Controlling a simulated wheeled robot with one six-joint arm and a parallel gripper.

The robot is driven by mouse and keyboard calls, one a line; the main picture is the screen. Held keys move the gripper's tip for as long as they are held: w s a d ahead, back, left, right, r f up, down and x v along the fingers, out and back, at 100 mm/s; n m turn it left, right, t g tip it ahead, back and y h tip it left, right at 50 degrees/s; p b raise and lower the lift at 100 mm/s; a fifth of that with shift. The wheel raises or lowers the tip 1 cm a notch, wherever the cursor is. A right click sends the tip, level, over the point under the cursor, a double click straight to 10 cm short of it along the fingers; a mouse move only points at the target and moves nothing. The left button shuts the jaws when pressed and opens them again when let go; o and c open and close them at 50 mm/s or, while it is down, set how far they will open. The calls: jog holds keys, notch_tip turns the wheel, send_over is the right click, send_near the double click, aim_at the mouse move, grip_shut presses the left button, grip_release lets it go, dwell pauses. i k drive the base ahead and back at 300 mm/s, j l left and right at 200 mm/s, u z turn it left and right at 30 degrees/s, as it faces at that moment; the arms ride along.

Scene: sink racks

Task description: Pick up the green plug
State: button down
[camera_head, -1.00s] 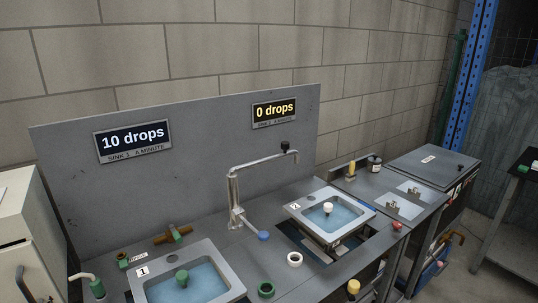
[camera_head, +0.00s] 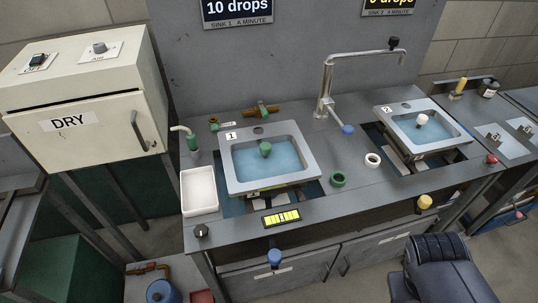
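The green plug (camera_head: 265,148) has a rounded knob top and stands up in the blue water of the sink marked 1 (camera_head: 233,172), near the middle of its basin. Its lower part is under the water or hidden. My gripper does not show in this view, so I cannot see where it is relative to the plug.
Sink 2 (camera_head: 461,148) at right holds a white plug (camera_head: 422,120). A green ring (camera_head: 337,179) and a white ring (camera_head: 372,160) lie between the sinks. A white tray (camera_head: 199,190) and tap (camera_head: 328,85) stand nearby. A dark ribbed shape (camera_head: 445,268) fills the lower right.

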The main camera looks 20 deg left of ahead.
aim_at(265, 147)
jog(key=i+j+u, duration=0.15)
jog(key=u, duration=0.3)
jog(key=i+j+u, duration=0.1)
jog(key=u, duration=0.4)
jog(key=i+u, duration=0.2)
jog(key=u, duration=0.25)
